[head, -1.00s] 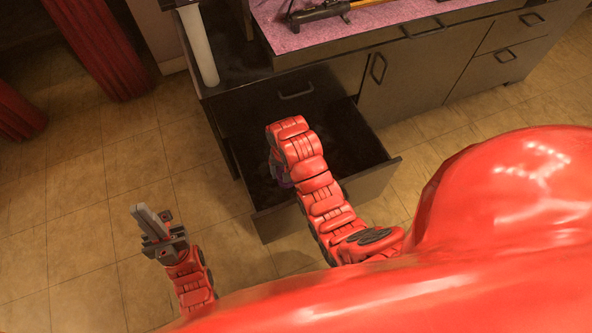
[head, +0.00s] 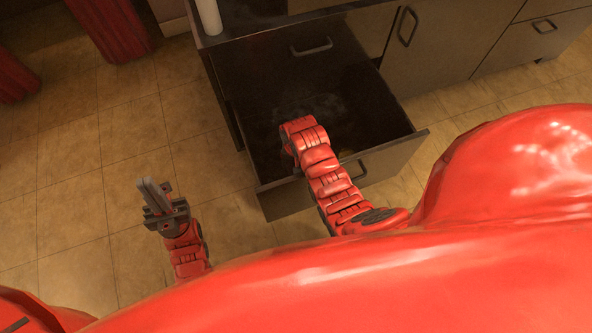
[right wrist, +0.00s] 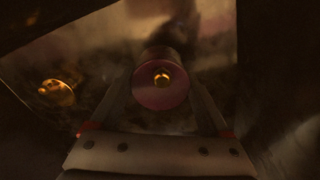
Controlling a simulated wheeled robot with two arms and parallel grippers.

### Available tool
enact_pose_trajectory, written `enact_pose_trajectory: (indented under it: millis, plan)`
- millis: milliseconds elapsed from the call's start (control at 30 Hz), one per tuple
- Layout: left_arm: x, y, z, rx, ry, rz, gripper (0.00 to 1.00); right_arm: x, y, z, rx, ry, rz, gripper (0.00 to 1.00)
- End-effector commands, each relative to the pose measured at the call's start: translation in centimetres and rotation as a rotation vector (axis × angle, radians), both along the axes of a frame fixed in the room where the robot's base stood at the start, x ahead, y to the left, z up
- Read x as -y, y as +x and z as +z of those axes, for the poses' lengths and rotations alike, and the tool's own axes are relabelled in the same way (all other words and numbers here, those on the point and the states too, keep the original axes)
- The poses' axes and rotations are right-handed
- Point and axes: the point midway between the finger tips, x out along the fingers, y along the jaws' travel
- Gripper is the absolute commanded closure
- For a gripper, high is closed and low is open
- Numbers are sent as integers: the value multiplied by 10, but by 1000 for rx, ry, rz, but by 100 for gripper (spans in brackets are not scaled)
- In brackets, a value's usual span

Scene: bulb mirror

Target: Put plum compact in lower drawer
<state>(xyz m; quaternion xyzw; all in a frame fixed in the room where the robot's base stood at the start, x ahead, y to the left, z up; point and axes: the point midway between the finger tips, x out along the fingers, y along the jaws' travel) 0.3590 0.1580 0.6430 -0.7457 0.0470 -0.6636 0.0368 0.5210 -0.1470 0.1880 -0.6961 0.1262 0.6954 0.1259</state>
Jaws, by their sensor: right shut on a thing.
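The lower drawer (head: 390,160) is pulled open in the head view, with a dark interior. My right arm reaches down into it, and its gripper is hidden there behind the arm. In the right wrist view, my right gripper (right wrist: 160,100) is shut on the plum compact (right wrist: 160,96), a round dark plum thing with a gold centre, held between the fingers. The surroundings there are dark, and I cannot tell whether the compact touches the drawer floor. My left gripper (head: 153,190) is empty over the floor, left of the drawer, its fingers close together.
A closed drawer front with a handle (head: 311,48) is above the open drawer. A cabinet door (head: 425,60) stands to the right. A white cylinder (head: 208,15) is at the top. A gold round thing (right wrist: 56,92) shows at left in the wrist view. Tiled floor is clear at left.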

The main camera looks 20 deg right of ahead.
Motion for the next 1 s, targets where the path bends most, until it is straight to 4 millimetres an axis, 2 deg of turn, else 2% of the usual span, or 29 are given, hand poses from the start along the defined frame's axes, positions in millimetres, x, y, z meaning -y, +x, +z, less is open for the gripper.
enact_pose_trajectory:
  millis: [300, 667, 700, 767, 800, 1000]
  plan:
    - [0, -3, -13, 16, 18, 1, 100, -1, 1, -38, 0, 1, 1, 84]
    - [0, -3, -12, 18, 19, 2, 100, 0, 0, -41, -2, 0, 0, 84]
    - [0, -3, -11, 18, 19, 2, 100, 0, 0, -41, -2, 0, 0, 13]
    - [0, -3, -11, 18, 19, 2, 100, 0, 0, -41, -2, 0, 0, 2]
    - [0, -3, -11, 19, 19, 2, 100, 0, 0, -41, -1, 0, 0, 0]
    - [0, -3, -12, 18, 19, 2, 100, 0, 0, -40, -1, 0, 0, 0]
